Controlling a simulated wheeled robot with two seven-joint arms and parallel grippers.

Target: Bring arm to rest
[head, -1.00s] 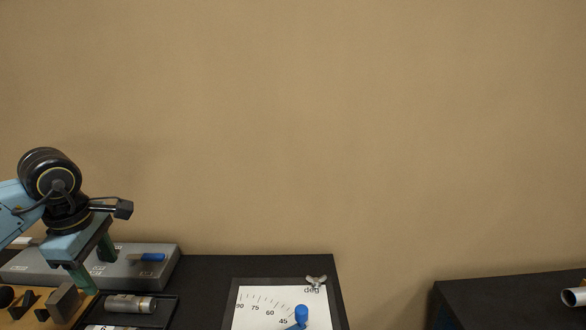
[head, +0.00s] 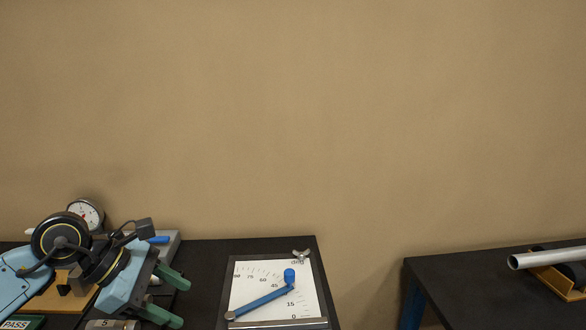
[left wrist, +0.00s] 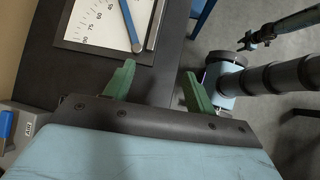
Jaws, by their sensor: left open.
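My left gripper (head: 184,303) is open and empty. It is tilted down to the right, above the dark bench, to the left of the angle gauge board. In the left wrist view its two green fingers (left wrist: 158,72) are spread, with only dark bench top and floor behind them. A thin blue link with a small dark end (left wrist: 250,40) shows at the upper right of the left wrist view; it may be my right arm, and its jaws are too small to make out.
The gauge board (head: 243,290) with a blue pointer arm (head: 262,301) lies right of the gripper. A dial gauge (head: 86,212) and grey box (head: 170,246) stand behind my arm. A second bench (head: 470,280) at right holds a metal tube (head: 545,258). A gap separates the benches.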

